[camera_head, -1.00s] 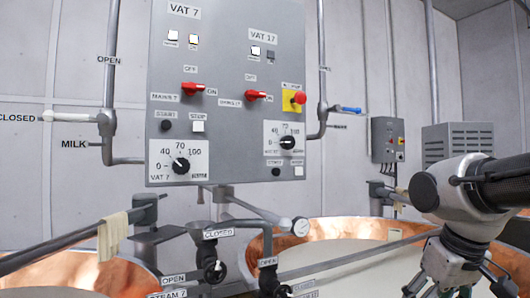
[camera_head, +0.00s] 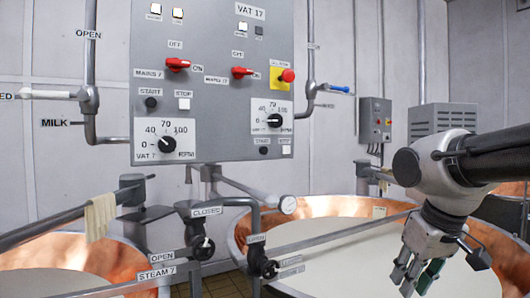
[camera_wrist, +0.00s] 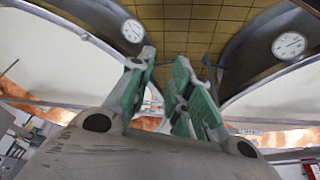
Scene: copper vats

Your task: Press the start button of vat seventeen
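The grey control panel (camera_head: 212,110) stands ahead in the head view, with vat seven's controls on its left and vat seventeen's on its right. Vat seventeen's start button (camera_head: 264,150) is small and black, at the panel's lower right under a dial (camera_head: 274,121). A white stop button (camera_head: 286,150) is just right of it. My gripper (camera_head: 413,278) hangs low at the right of the head view, apart from and below the panel. Its green-padded fingers (camera_wrist: 165,62) are spread with a gap and nothing between them in the wrist view. The panel's buttons are not seen there.
Vat seven's black start button (camera_head: 151,102) is at the panel's left. A red button (camera_head: 287,75) sits on a yellow plate at the right. Pipes and valves (camera_head: 262,266) stand below the panel. Copper vats (camera_head: 240,240) with pale contents lie below, and my gripper is over the right one.

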